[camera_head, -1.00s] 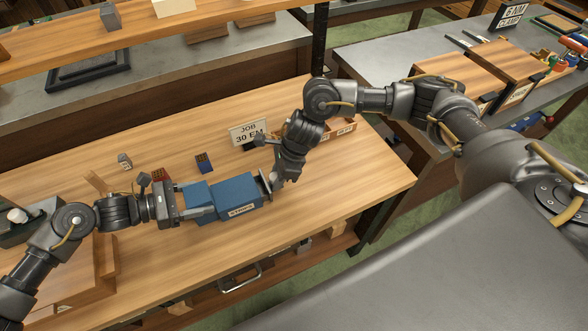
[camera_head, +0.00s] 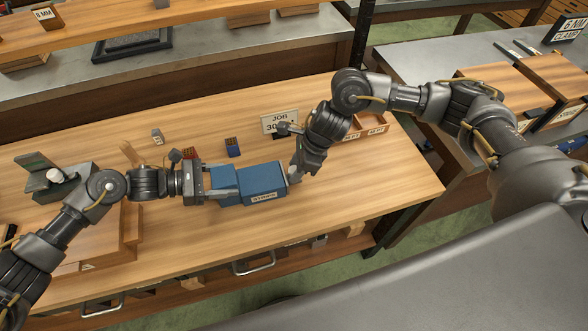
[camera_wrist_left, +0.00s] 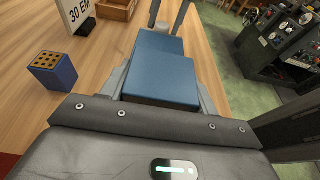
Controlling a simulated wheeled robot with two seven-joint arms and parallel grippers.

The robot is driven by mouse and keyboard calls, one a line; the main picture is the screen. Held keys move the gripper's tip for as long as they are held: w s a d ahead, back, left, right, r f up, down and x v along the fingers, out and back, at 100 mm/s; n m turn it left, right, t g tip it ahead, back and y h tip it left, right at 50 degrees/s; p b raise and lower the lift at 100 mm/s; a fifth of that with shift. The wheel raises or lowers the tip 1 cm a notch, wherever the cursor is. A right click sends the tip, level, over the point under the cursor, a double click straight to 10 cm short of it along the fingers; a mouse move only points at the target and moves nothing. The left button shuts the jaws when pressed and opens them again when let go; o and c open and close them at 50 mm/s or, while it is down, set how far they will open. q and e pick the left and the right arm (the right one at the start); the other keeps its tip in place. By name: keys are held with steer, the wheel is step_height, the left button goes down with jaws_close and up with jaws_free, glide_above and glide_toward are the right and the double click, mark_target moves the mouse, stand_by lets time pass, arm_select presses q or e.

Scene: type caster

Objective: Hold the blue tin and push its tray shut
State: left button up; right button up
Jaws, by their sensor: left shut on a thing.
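The blue tin (camera_head: 263,184) lies on the wooden bench, a pale label on its front side. A blue section (camera_head: 224,182) adjoins it on the left. Both blue parts also show in the left wrist view, near (camera_wrist_left: 163,82) and far (camera_wrist_left: 162,43). My left gripper (camera_head: 210,186) is shut on the left blue section, one finger along each side. My right gripper (camera_head: 294,176) is at the tin's right end, very close to it. In the left wrist view its two fingers stand apart beyond the tin.
A wooden divided box (camera_head: 367,128) is at the back right. The bench in front of the tin is clear.

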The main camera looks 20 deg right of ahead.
steer(key=v, duration=1)
steer(key=shift+d+r, duration=0.15)
arm_select(q)
steer(key=o, duration=1.1)
steer(key=shift+a, duration=0.1)
steer(key=v, duration=1.2)
